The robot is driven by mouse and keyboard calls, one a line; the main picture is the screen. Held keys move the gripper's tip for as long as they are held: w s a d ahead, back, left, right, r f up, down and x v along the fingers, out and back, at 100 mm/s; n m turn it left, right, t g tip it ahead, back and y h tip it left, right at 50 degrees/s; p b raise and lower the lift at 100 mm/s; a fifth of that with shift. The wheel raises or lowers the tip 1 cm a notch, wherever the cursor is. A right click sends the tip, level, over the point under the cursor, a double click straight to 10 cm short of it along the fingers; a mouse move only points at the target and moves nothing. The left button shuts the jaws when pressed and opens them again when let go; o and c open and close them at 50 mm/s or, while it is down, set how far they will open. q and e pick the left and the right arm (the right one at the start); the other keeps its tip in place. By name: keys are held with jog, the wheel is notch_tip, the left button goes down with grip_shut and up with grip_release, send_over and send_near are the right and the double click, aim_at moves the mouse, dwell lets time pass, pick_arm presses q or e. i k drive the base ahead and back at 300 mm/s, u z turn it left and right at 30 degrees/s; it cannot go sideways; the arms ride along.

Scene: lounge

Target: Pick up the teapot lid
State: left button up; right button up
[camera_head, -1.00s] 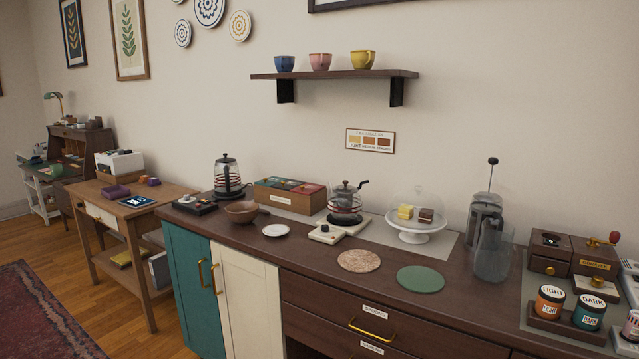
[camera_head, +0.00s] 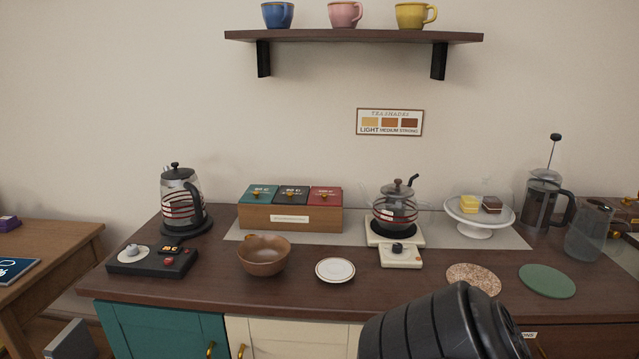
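The glass teapot (camera_head: 393,209) stands on a white warmer (camera_head: 393,239) near the back of the counter, right of centre. Its dark lid (camera_head: 397,188) sits on top with a small knob. The dark handle rises at the teapot's upper right. Neither gripper shows in the head view. A dark, ribbed part of my arm (camera_head: 425,325) rises at the bottom, in front of the counter, well short of the teapot.
A glass kettle (camera_head: 177,203) stands at the left. A tea box (camera_head: 290,217), bowl (camera_head: 263,256) and saucer (camera_head: 335,270) lie between. A cake stand (camera_head: 479,213), French press (camera_head: 542,205) and coasters (camera_head: 473,279) are right. A shelf (camera_head: 350,37) hangs above.

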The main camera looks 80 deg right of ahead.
aim_at(397, 190)
jog(key=i, duration=0.45)
jog(key=z, duration=0.9)
